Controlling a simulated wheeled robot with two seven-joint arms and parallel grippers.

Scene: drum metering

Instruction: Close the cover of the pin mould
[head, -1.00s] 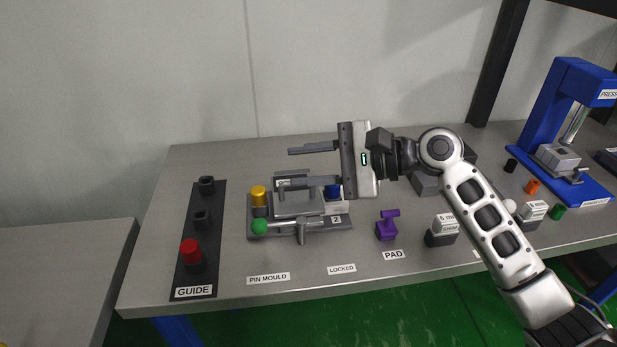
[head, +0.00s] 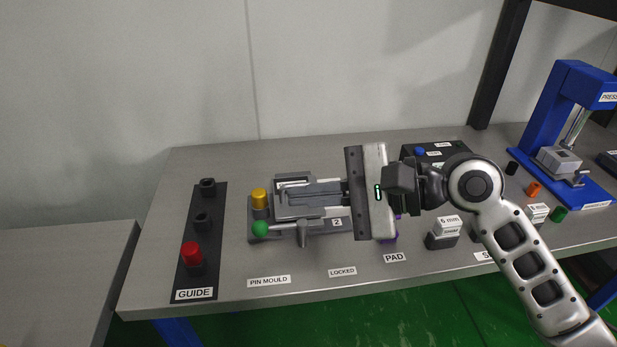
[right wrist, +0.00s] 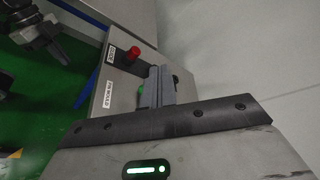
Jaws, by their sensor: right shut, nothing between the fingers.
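In the right wrist view the shut fingers (right wrist: 157,86) hide most of the mould.
A black guide strip (head: 206,240) with a red knob (head: 191,252) lies left of the mould. Labels lie in front. A white-and-black block (head: 443,232) and a blue press (head: 562,120) stand to the right.

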